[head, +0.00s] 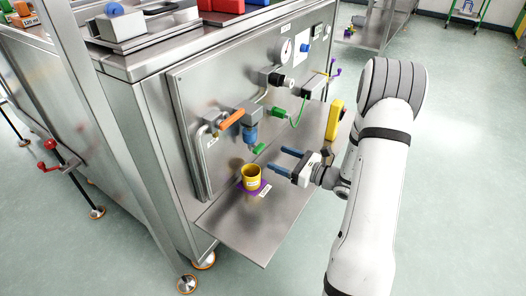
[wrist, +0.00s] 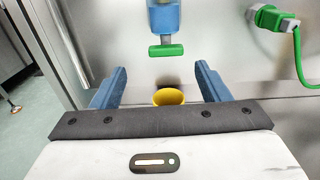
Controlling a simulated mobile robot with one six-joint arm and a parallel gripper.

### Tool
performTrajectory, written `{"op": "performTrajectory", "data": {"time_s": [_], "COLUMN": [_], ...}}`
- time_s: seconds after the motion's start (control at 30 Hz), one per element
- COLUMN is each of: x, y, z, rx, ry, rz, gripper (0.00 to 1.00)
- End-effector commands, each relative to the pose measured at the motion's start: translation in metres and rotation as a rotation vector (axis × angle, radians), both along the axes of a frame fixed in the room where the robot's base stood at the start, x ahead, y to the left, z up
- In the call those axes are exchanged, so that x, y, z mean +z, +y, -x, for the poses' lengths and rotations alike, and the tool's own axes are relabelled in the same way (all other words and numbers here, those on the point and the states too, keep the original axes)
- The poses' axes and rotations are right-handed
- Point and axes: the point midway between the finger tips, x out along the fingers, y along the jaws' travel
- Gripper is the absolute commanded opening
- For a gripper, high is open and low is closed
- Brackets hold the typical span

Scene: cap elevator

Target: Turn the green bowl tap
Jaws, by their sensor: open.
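The green tap (head: 259,148) is a short green bar under the blue bowl (head: 250,134) on the steel panel. In the wrist view the green tap (wrist: 167,51) lies crosswise below the blue bowl (wrist: 164,17), ahead of my fingers and near the middle. My gripper (head: 279,160) is open and empty, its two blue fingers pointing left towards the panel, just right of the tap and apart from it. In the wrist view my gripper (wrist: 161,67) has its fingers spread wider than the tap.
A yellow cup (head: 251,183) stands on a purple disc on the steel shelf (head: 240,224) below. An orange lever (head: 231,118) sits left of the bowl. A green plug (head: 279,112) with a green cable is to the right, and a yellow block (head: 334,120) stands further right.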

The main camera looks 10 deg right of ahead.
Motion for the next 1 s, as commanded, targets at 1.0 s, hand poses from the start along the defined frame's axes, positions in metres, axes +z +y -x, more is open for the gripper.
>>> {"op": "performTrajectory", "data": {"time_s": [1.0], "x": [-0.003], "y": [0.05], "z": [-0.058], "rx": [-0.028], "ry": [0.002], "rz": [-0.015], "gripper": [0.66]}}
